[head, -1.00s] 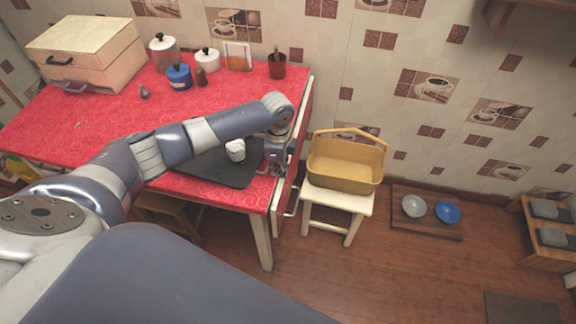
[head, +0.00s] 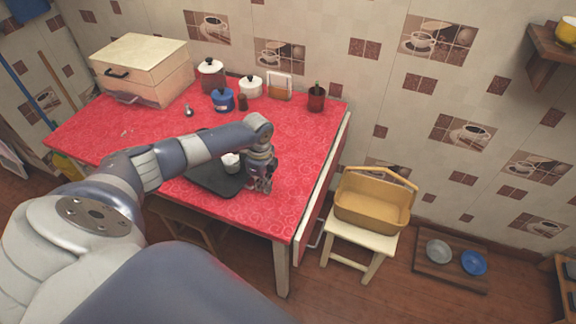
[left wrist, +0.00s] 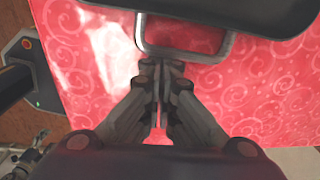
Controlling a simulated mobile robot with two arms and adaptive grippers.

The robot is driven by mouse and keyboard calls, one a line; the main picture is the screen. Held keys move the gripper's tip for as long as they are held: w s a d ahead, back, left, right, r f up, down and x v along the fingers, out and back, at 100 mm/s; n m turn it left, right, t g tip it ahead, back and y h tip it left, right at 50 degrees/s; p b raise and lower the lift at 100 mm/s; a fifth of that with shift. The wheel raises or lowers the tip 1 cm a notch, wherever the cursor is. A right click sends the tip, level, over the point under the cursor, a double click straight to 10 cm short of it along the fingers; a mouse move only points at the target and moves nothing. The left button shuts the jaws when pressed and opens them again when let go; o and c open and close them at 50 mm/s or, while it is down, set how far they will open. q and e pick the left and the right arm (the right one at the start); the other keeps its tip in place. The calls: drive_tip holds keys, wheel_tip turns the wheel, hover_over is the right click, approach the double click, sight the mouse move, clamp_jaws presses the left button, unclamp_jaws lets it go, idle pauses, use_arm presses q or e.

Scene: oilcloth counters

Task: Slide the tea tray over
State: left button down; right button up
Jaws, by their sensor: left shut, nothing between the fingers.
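The black tea tray (head: 207,181) lies flat on the red table, with a white cup (head: 231,163) standing on it. My left gripper (head: 264,186) points down at the tray's right end, and my forearm hides part of the tray. In the left wrist view the tray (left wrist: 240,12) fills the top edge, with a grey metal loop handle (left wrist: 193,56) on its near end. The shut, empty fingertips (left wrist: 161,68) are right at the handle's outer bar; I cannot tell whether they touch it. A jointed part at the lower left looks like my right gripper (left wrist: 32,150).
A wooden box (head: 150,75), lidded pots (head: 211,76) and a dark red cup (head: 316,98) stand at the table's back. A yellow basket (head: 370,203) sits on a stool beyond the table's right edge. The table's front right corner is clear.

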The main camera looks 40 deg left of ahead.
sight(216, 172)
use_arm(q)
drive_tip(key=s+a+b, duration=0.1)
drive_tip(key=a, duration=0.5)
drive_tip(key=s+a+b, duration=0.1)
drive_tip(key=a+b, duration=0.1)
drive_tip(key=a, duration=0.3)
drive_tip(key=s+a+b, duration=0.1)
drive_tip(key=a+b, duration=0.1)
drive_tip(key=a, duration=0.4)
drive_tip(key=shift+s+a+f, duration=0.15)
drive_tip(key=shift+s+a, duration=0.1)
drive_tip(key=shift+a, duration=0.25)
